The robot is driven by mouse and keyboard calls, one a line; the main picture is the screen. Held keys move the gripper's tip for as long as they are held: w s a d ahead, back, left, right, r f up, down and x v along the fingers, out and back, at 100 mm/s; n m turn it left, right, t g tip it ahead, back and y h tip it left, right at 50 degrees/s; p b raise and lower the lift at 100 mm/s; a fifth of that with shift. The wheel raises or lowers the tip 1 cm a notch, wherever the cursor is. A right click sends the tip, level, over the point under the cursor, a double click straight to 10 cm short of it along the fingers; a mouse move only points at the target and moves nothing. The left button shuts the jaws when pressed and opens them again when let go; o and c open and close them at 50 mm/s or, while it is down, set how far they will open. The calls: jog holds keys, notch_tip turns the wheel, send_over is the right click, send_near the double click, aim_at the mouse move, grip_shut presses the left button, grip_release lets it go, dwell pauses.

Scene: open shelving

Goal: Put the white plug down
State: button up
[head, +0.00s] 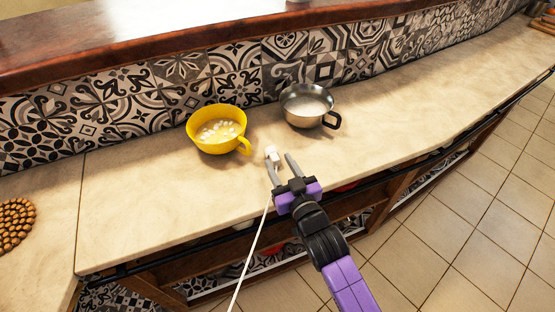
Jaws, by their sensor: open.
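The white plug (271,153) is at the tip of the left finger of my gripper (281,166), over the beige counter (390,128). Its white cord (251,250) trails down past the counter's front edge to the bottom of the view. My gripper is open, with its two fingers spread apart and pointing away toward the back of the counter. I cannot tell whether the plug rests on the counter or touches the finger.
A yellow cup (207,142) with pale contents stands just behind and left of the plug. A metal pan (305,107) with a dark handle stands behind and right. A brown beaded mat (14,226) lies far left. The counter to the right is clear.

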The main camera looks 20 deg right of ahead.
jog(key=s+b, duration=0.1)
jog(key=s, duration=0.8)
jog(key=shift+s+r, duration=0.35)
jog(key=shift+s, duration=0.05)
jog(key=s+f+g, duration=0.1)
jog(key=s, duration=1.6)
jog(key=shift+s+d+f, duration=0.2)
jog(key=shift+d+f, duration=0.15)
jog(key=shift+o, duration=0.2)
jog(key=s+r, duration=0.2)
jog(key=s, duration=0.4)
jog(key=s+r+g, duration=0.1)
jog(key=s+r, duration=0.2)
jog(key=s, duration=0.4)
jog(key=shift+d+r, duration=0.35)
jog(key=shift+d, duration=0.05)
jog(key=o, duration=0.4)
jog(key=shift+s+r, duration=0.15)
jog(key=shift+s, duration=0.15)
jog(key=shift+c, duration=0.2)
